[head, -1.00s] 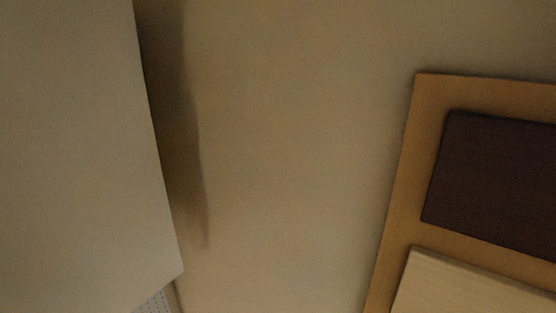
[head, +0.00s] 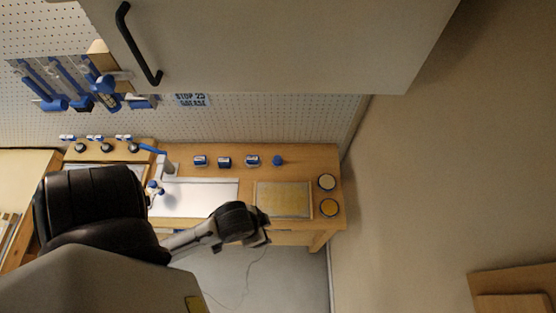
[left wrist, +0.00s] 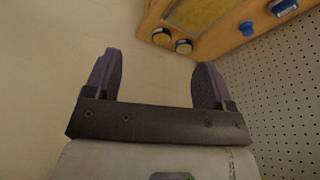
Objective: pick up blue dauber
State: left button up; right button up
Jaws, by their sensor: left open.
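A small round blue piece, which looks like the blue dauber (head: 277,160), stands on the wooden bench near its back edge, at the right end of a row of blue items. It also shows in the left wrist view (left wrist: 246,28), top right, beyond my right-hand finger. My left gripper (left wrist: 155,75) is open with nothing between its two dark fingers. In the head view my left arm reaches over the bench's front edge, its dark end in front of the yellowish pad and apart from the dauber. My right gripper is not in view.
Blue-labelled boxes (head: 224,162) stand left of the dauber. A yellowish pad (head: 283,199) and two round tins (head: 328,208) lie right of the white mat (head: 205,196). Pegboard (head: 300,118) rises behind. A cabinet (head: 270,45) hangs above; a wall (head: 410,190) is at right.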

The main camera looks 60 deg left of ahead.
pick_arm(q)
jog(key=shift+c, duration=0.7)
